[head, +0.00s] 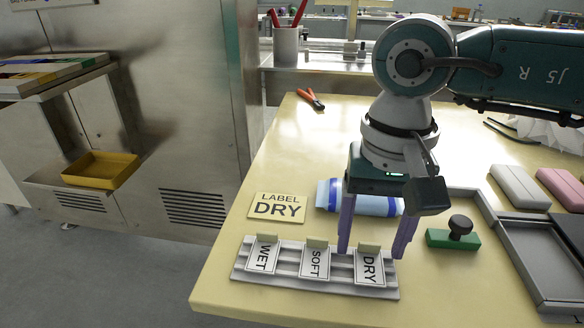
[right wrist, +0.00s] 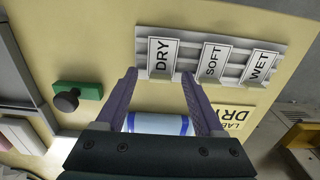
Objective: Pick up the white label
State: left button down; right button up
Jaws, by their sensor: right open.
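Three white labels stand in a grey slotted rack (head: 300,284) near the table's front edge. They read WET (head: 263,254), SOFT (head: 315,263) and DRY (head: 369,268), and each has a beige tab at its top. My right gripper (head: 371,252) points down with its purple fingers apart, one toward each side of the DRY label. In the right wrist view the open fingertips (right wrist: 159,75) show nothing between them, with the DRY label (right wrist: 163,56) just beyond. Contact with the label cannot be told. My left gripper is not in view.
A yellow LABEL DRY card (head: 277,207) lies behind the rack. A blue and white roll (head: 329,195) lies behind my fingers. A green block with a black knob (head: 452,238) and a grey tray (head: 545,262) are to the right. Red-handled pliers (head: 311,98) lie farther back.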

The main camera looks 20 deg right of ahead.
grip_shut()
dwell(0.4)
